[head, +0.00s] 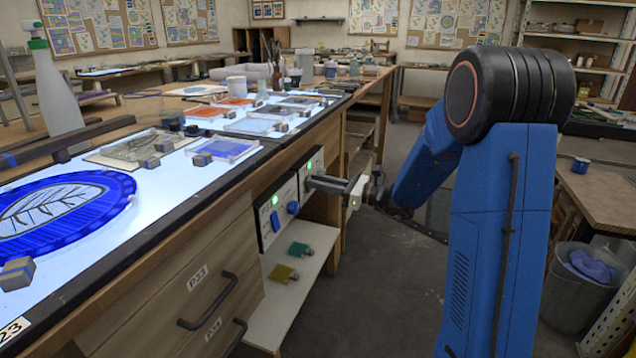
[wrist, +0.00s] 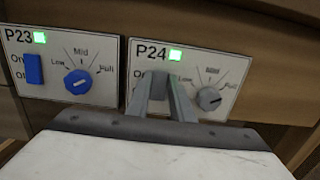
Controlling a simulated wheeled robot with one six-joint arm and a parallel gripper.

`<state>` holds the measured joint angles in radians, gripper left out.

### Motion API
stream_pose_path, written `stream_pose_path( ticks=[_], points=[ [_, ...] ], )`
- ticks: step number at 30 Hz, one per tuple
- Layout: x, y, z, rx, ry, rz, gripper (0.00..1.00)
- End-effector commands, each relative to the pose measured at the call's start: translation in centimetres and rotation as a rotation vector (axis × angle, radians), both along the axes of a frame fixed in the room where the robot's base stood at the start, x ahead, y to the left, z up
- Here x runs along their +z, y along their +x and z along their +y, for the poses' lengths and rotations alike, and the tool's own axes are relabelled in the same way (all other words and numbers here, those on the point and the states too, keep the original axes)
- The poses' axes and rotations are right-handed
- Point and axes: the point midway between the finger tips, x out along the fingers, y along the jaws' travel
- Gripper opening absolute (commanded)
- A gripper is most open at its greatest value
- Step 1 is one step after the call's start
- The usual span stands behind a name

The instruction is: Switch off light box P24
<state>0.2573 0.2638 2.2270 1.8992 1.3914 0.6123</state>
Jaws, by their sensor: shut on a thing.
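My gripper (wrist: 160,84) is at the left part of this panel, over the place of the on/off switch. Its fingers are shut on the switch, which they largely hide, so its position cannot be read.
The P23 panel (wrist: 62,60) is just left, with a blue switch (wrist: 33,69), a blue dial (wrist: 77,82) and a lit green lamp. Glowing light boxes with glass pieces cover the bench top.

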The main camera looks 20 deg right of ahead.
Motion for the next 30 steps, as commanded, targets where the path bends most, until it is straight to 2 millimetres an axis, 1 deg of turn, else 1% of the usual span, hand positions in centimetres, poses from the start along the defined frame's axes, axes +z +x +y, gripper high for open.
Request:
stream_pose_path(
  ticks=[5, 12, 25, 26, 27, 28, 30],
  points=[
    [-0.66, -0.03, -0.05, 0.001, 0.102, -0.067, 0.00],
    [-0.95, -0.09, -0.07, 0.001, 0.204, -0.145, 0.00],
    [-0.91, -0.13, -0.18, -0.001, 0.226, -0.165, 0.00],
    [-0.91, -0.14, -0.19, -0.001, 0.226, -0.165, 0.25],
    [-0.91, -0.14, -0.19, -0.001, 0.226, -0.165, 0.35],
    [-0.91, -0.14, -0.19, -0.001, 0.226, -0.165, 0.39],
    [-0.92, -0.14, -0.19, -0.001, 0.225, -0.164, 0.39]
  ],
)
